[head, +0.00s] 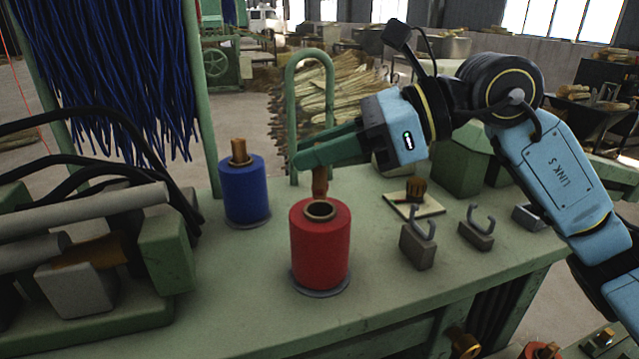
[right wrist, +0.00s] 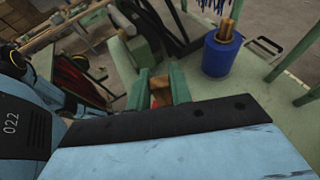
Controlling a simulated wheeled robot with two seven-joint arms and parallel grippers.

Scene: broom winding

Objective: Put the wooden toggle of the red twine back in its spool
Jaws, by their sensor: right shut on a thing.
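The red twine spool (head: 320,245) stands upright on the green bench in the head view, with a dark round hole in its top. My right gripper (head: 308,155) is above and slightly behind the spool top, its green fingers shut on the wooden toggle (head: 319,183). The toggle hangs down from the fingers close to the spool's hole; whether its lower end touches the rim I cannot tell. In the right wrist view the toggle (right wrist: 160,92) shows between the fingers (right wrist: 160,88). My left gripper is in neither view.
A blue spool (head: 244,190) with a wooden toggle upright in its top stands to the left. Metal hooks on blocks (head: 417,245) and a small brush on a plate (head: 415,205) lie to the right. Rollers and black cables (head: 80,215) fill the left side. A green hoop (head: 291,100) stands behind.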

